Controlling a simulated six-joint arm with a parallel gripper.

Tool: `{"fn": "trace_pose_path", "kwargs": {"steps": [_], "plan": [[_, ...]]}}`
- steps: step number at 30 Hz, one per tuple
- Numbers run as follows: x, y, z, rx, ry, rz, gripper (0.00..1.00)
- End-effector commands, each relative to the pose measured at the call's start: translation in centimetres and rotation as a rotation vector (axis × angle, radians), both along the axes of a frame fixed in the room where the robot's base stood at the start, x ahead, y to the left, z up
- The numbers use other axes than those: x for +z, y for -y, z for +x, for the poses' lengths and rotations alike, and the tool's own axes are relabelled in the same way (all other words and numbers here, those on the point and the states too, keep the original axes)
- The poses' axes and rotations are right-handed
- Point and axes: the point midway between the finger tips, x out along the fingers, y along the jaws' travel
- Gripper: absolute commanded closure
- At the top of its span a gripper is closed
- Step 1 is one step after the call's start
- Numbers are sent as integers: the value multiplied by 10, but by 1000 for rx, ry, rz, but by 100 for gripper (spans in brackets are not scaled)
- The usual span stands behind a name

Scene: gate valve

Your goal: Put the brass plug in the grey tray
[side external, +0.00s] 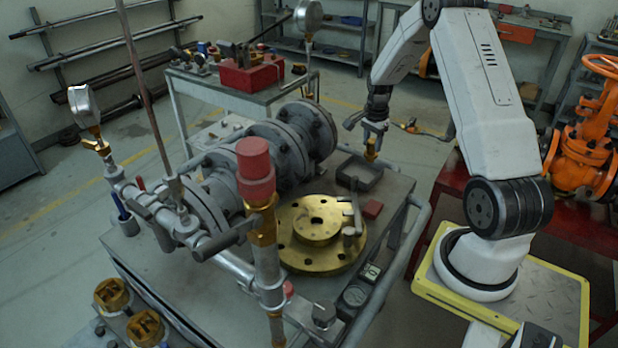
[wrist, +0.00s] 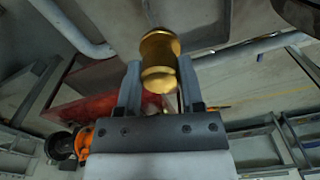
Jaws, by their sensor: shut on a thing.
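The brass plug (side external: 371,149) is between the fingertips of my gripper (side external: 374,136), which points down. In the wrist view the plug (wrist: 160,52) is a rounded gold cylinder with a narrower waist, held between both fingers of my gripper (wrist: 159,72). The grey tray (side external: 358,184) is a shallow, dark, open box on the bench top. In the side view the plug appears just above the tray's back right rim. How far it is above the tray, I cannot tell exactly. The tray looks empty.
A large brass flange (side external: 318,236) and the grey valve body (side external: 285,143) stand to the left. A bench rail (side external: 418,235) runs along the right edge.

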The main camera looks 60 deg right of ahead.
Motion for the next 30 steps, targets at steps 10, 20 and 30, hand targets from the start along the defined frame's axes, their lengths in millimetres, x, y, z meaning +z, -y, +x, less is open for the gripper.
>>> {"fn": "trace_pose_path", "kwargs": {"steps": [10,20,30], "plan": [[-35,18,24,1,0,0,100],[-53,28,37,1,1,-1,100],[-58,30,40,1,0,0,100]]}}
